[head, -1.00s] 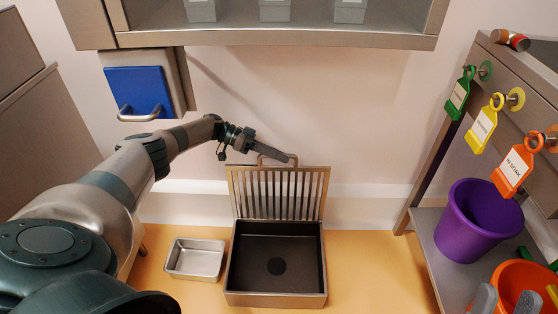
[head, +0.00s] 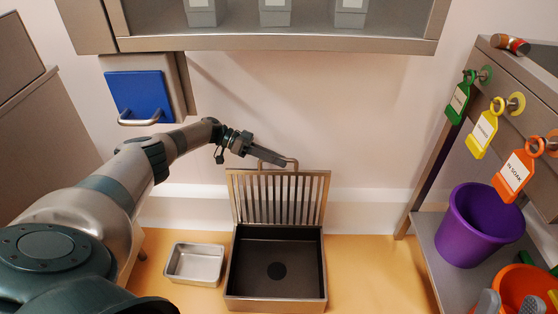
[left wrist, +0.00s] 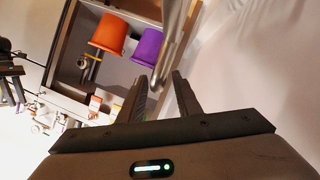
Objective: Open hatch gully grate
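The gully grate (head: 279,197), a slatted metal panel, stands upright at the back edge of the open gully box (head: 275,299). The box's dark inside shows a round dark spot on its floor. A bar handle (head: 296,162) sits on the grate's top edge. My left gripper (head: 282,162) is at this handle and partly hides it. In the left wrist view, the two fingers (left wrist: 159,77) are apart, and a blurred metal bar (left wrist: 178,40) runs down towards the gap between them. I cannot tell whether they touch it.
A small metal tray (head: 195,263) lies left of the box. A blue panel with a handle (head: 134,92) is on the wall. A metal shelf (head: 275,41) overhangs. At right, a rack holds tags, a purple bucket (head: 478,226) and an orange bucket (head: 525,285).

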